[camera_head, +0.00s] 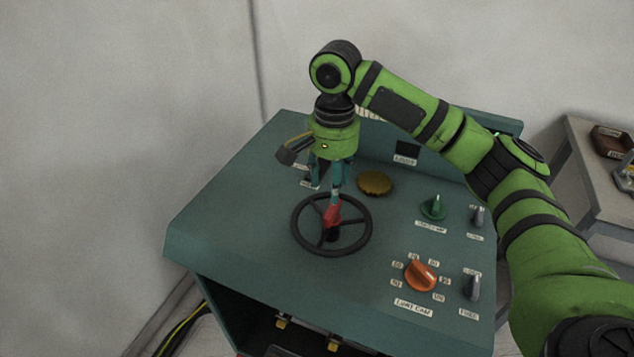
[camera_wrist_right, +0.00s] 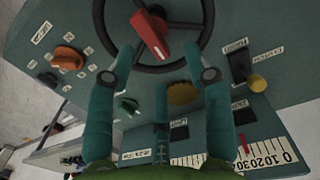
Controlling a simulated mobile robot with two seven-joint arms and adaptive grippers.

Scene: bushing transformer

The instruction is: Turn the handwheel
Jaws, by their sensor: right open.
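The black handwheel (camera_head: 297,226) lies on the sloped top of the teal console, with a red handle (camera_head: 331,214) at its middle. In the right wrist view the wheel's rim (camera_wrist_right: 208,22) and the red handle (camera_wrist_right: 150,33) show beyond the fingers. My right gripper (camera_head: 325,188) points down just above the far side of the wheel. Its teal fingers (camera_wrist_right: 160,60) are spread and nothing is held between them. In the wrist view they lie across the near rim, on either side of the red handle's line. I cannot tell whether they touch the wheel. My left gripper is out of view.
The console (camera_head: 240,215) also carries a yellow-brown knob (camera_head: 375,184), a green knob (camera_head: 434,208), an orange knob (camera_head: 421,275) and grey levers (camera_head: 472,287). In the wrist view a yellow-tipped lever (camera_wrist_right: 257,82) stands beside the wheel. A grey table (camera_head: 590,165) is at right.

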